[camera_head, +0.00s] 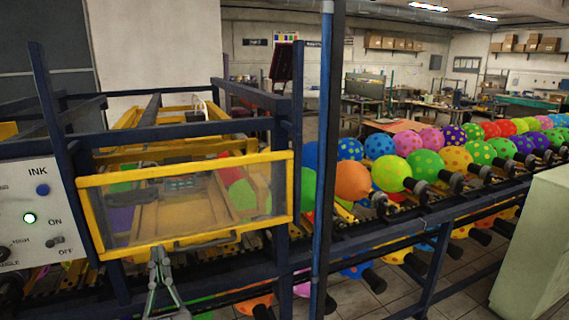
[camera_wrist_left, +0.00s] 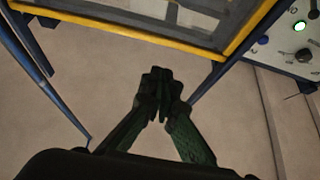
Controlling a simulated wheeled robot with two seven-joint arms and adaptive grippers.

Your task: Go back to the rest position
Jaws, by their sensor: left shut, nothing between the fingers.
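My left gripper (camera_head: 157,254) shows at the bottom of the head view, just in front of the lower bar of a yellow-framed clear panel (camera_head: 185,247). Its fingers are shut and hold nothing. In the left wrist view the closed fingertips (camera_wrist_left: 158,76) are over plain floor, apart from the yellow frame (camera_wrist_left: 130,40). Whether the fingertips touch the panel in the head view is hard to tell. My right gripper is not in view.
A white ink control panel (camera_head: 42,212) with a lit green button stands at the left. A dark blue post (camera_head: 327,150) rises beside the machine. A conveyor carries dotted balloons (camera_head: 391,172) to the right. A pale green cabinet (camera_head: 535,245) stands at the far right.

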